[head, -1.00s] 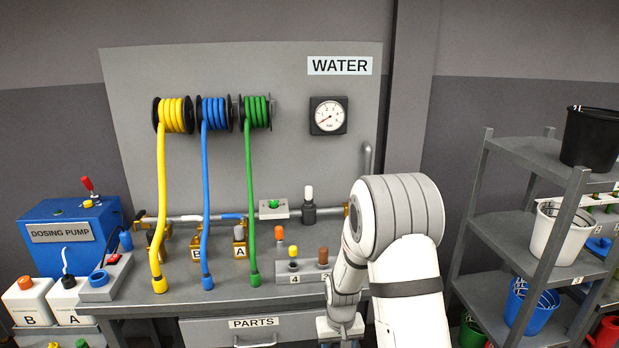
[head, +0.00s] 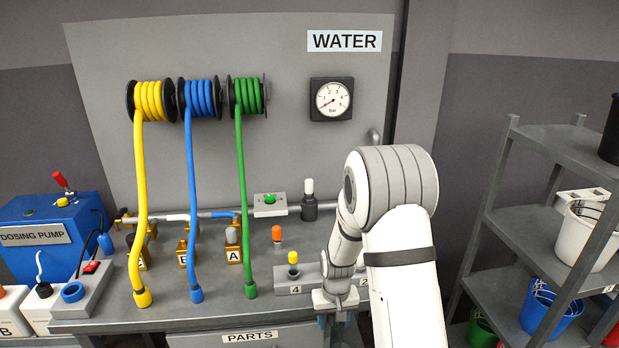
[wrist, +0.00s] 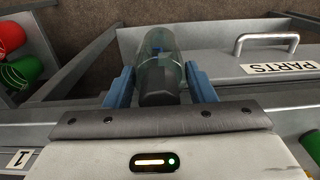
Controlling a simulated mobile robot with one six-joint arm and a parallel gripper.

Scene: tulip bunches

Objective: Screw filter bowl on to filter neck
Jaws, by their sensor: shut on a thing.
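The filter bowl (wrist: 157,48), a clear greenish cup with a dark faceted end and something blue inside, sits between the blue fingers of my gripper (wrist: 160,78) in the wrist view. The fingers are shut on its sides. In the head view my gripper (head: 335,320) points down at the bench's front edge, right of the PARTS drawer label, and I cannot make out the bowl there. A dark grey fitting with a white top (head: 309,205) stands on the pipe at the back of the bench. I cannot tell whether it is the filter neck.
Yellow (head: 139,220), blue (head: 192,220) and green (head: 245,220) hoses hang to the bench. A grey block (head: 294,285) with a yellow-topped plug (head: 293,262) is left of my gripper. A shelf rack (head: 530,230) stands right. The drawer handle (wrist: 268,40) projects near the bowl.

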